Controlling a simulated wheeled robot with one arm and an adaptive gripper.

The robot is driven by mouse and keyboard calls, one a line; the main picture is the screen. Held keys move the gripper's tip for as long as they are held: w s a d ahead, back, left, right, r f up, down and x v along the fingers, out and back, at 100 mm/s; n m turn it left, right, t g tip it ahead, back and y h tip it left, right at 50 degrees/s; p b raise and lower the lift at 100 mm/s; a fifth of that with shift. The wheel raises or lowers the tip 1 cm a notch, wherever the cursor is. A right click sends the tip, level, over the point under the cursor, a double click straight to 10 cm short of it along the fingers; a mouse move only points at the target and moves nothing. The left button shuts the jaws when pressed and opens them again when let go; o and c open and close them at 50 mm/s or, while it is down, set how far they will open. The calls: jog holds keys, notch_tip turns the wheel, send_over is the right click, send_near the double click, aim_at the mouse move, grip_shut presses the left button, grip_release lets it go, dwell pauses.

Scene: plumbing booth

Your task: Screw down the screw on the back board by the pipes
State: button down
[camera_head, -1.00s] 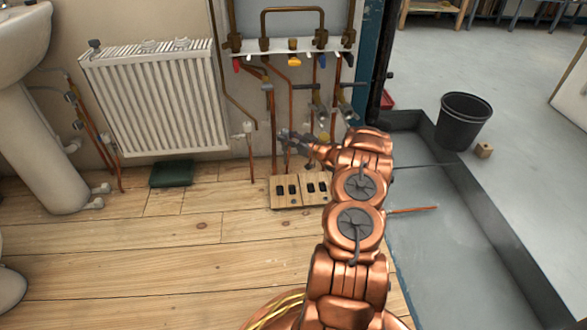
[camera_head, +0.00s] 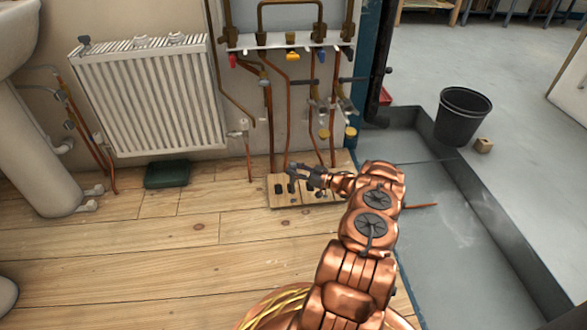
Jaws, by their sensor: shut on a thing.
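My gripper (camera_head: 296,178) is low over the wooden block (camera_head: 323,199), which lies on the floor in front of the pipes. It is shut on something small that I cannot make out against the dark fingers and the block. The beige back board (camera_head: 286,98) rises behind the copper pipes (camera_head: 270,125), and my gripper is in front of it and below the valves. No screw can be made out on the board at this size. Part of the block, with its dark inserts, is hidden by my gripper.
A white radiator (camera_head: 155,98) hangs at the left, with a dark green box (camera_head: 167,174) below it. Valves and taps (camera_head: 322,110) stick out from the pipes. A black bucket (camera_head: 461,118) stands at the right. The plank floor (camera_head: 150,250) at front left is clear.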

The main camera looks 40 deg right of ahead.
aim_at(294, 179)
jog(key=shift+f+b, duration=1.05)
jog(key=shift+f, duration=1.65)
jog(key=shift+m+h, duration=0.3)
jog(key=shift+h, duration=0.2)
jog(key=shift+a+r+m+t+h, duration=0.1)
jog(key=shift+m+t+h, duration=0.2)
jog(key=shift+h, duration=0.1)
